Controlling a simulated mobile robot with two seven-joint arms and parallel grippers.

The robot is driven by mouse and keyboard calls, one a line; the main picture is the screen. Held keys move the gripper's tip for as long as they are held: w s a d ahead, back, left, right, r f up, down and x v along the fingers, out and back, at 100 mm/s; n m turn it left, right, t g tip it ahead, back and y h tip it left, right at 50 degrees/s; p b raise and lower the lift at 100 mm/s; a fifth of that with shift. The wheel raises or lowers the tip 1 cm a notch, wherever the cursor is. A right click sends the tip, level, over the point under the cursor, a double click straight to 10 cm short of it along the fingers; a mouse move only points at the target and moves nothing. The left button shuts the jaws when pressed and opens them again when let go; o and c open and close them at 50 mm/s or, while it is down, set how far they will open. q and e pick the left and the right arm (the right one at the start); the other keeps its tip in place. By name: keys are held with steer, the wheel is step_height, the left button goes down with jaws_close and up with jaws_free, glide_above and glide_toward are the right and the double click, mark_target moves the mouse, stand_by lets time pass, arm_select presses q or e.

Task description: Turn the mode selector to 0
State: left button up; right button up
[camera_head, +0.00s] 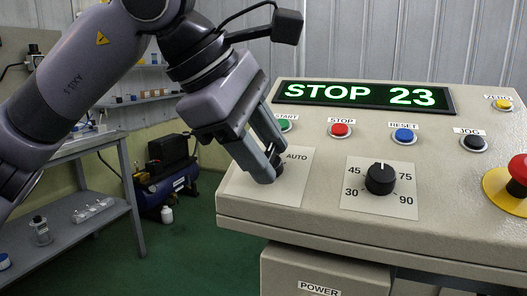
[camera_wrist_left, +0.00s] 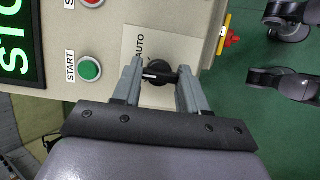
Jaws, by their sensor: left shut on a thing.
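The mode selector is a black knob on a pale plate marked AUTO at the panel's left end. My left gripper (camera_head: 268,164) reaches down to it and is shut on the knob (camera_head: 277,166), hiding most of it and part of the plate (camera_head: 295,187). In the left wrist view, the two grey fingers (camera_wrist_left: 160,72) stand on either side of the knob (camera_wrist_left: 158,74), whose white pointer line lies roughly across the picture. Any 0 mark is hidden. My right gripper is not in view.
The display (camera_head: 364,95) reads STOP 23. Green START (camera_head: 284,125), red STOP (camera_head: 340,130), blue RESET (camera_head: 404,135) and black JOG (camera_head: 475,142) buttons line the panel. A second knob (camera_head: 380,178) and red emergency button (camera_head: 517,170) sit right. A shelf bench (camera_head: 75,150) stands left.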

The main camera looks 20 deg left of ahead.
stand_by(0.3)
arm_select(q)
steer(key=o, duration=1.1)
steer(key=shift+c, duration=0.2)
steer(key=shift+r, duration=0.1)
steer(key=p+v, duration=0.1)
steer(key=v, duration=0.6)
steer(key=shift+s+a, duration=0.1)
